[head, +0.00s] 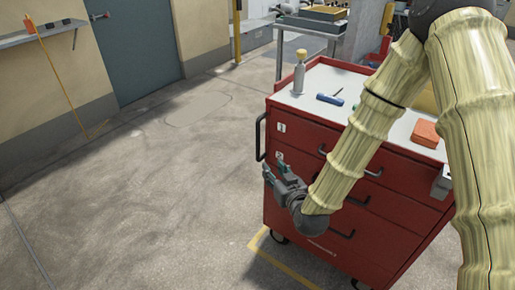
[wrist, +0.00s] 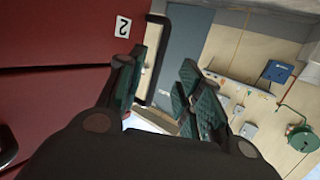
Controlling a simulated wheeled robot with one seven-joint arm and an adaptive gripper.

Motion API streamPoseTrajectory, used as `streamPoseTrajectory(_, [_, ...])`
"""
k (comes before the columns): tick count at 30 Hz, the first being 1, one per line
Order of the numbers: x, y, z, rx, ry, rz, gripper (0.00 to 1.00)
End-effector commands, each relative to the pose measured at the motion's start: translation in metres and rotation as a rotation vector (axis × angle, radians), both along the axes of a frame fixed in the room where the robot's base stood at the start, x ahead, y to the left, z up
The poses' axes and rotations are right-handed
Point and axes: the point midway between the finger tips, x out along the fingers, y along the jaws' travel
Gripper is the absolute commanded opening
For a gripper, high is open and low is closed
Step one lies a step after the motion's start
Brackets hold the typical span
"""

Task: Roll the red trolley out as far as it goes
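The red trolley (head: 306,203) stands at the right on casters, with several drawers and a pale top. A black bar handle (head: 260,138) sticks out from its left end, near the number labels. My gripper (head: 273,165) is beside that end, just below the handle in the head view, with its fingers apart. In the wrist view my open gripper (wrist: 162,88) faces along the trolley's red front (wrist: 55,40). The black handle (wrist: 158,60) shows in the gap between the fingers, nearer the left one; I cannot tell if they touch. My arm hides part of the trolley's front and top.
On the trolley top are a grey bottle (head: 299,75), a blue tool (head: 329,100) and an orange box (head: 425,133). A yellow floor line (head: 285,268) runs by the trolley. Open concrete floor (head: 150,200) lies left. A metal-legged bench (head: 306,22) stands behind.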

Motion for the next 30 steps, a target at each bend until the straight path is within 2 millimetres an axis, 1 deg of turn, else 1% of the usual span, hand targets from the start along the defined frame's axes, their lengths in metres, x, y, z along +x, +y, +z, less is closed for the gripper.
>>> streamPoseTrajectory(1, [0.009, 0.004, 0.008, 0.012, -0.056, 0.0, 0.35])
streamPoseTrajectory(4, [0.019, 0.011, 0.03, 0.025, -0.136, 0.001, 0.35])
streamPoseTrajectory(6, [0.023, 0.014, 0.041, 0.031, -0.171, 0.002, 0.35])
streamPoseTrajectory(9, [0.027, 0.016, 0.048, 0.034, -0.194, 0.001, 0.35])
streamPoseTrajectory(14, [0.04, 0.021, 0.05, 0.035, -0.199, 0.001, 0.35])
streamPoseTrajectory(24, [0.09, 0.039, 0.049, 0.035, -0.197, 0.001, 0.35])
streamPoseTrajectory(30, [0.114, 0.048, 0.049, 0.035, -0.196, 0.002, 0.35])
